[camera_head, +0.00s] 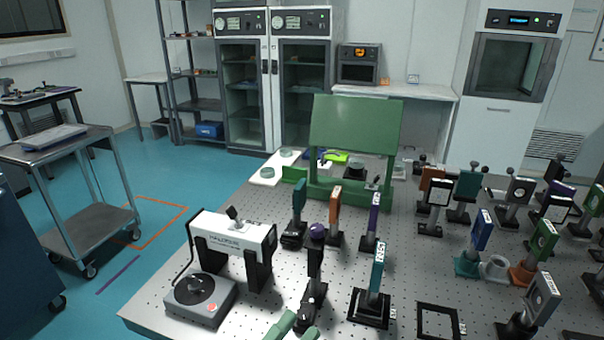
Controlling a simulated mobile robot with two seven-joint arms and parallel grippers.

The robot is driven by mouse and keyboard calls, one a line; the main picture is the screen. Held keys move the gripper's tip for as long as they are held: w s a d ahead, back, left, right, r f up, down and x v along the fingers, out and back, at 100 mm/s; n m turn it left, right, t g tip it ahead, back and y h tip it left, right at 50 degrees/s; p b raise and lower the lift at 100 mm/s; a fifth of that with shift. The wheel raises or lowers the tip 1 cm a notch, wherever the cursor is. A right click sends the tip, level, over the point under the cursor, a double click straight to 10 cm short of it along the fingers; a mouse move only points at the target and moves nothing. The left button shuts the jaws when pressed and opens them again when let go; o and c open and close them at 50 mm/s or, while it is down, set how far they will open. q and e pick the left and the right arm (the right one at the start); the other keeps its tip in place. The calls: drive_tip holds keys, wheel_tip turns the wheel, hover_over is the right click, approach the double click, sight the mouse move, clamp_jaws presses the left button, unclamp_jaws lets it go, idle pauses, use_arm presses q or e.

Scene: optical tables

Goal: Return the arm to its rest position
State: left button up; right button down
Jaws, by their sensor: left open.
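The fingertips are close to the foot of a black post mount with a purple knob (316,232). I cannot tell whether they touch it. My right gripper is not in view.
The perforated optical table (262,307) carries a white laser unit (233,232), a grey box with a dial (199,297), a teal-plated mount (377,268), a black square frame (438,321) and a green panel stand (355,126). Several mounts crowd the right side. A metal cart (65,150) stands left.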

use_arm(q)
drive_tip(key=s+a+f+n+g+y+p, duration=0.1)
drive_tip(key=s+a+f+n+y, duration=0.1)
drive_tip(key=a+f+n+y, duration=0.45)
drive_tip(key=s+a+f+n+y+p, duration=0.1)
drive_tip(key=s+a+f+n+y, duration=0.25)
drive_tip(key=f+n, duration=0.45)
drive_tip(key=s+a+f+n+g+y, duration=0.2)
drive_tip(key=s+a+f+n+g, duration=0.1)
drive_tip(key=s+f, duration=0.4)
drive_tip(key=s+a+f+n+g+y+p, duration=0.1)
drive_tip(key=s+a+f+n+g+y, duration=0.1)
drive_tip(key=s+a+f+n+g, duration=0.2)
drive_tip(key=s+a+f, duration=0.2)
drive_tip(key=s+f, duration=0.2)
drive_tip(key=s, duration=0.2)
drive_tip(key=shift+s+y, duration=0.2)
drive_tip(key=shift+y, duration=0.1)
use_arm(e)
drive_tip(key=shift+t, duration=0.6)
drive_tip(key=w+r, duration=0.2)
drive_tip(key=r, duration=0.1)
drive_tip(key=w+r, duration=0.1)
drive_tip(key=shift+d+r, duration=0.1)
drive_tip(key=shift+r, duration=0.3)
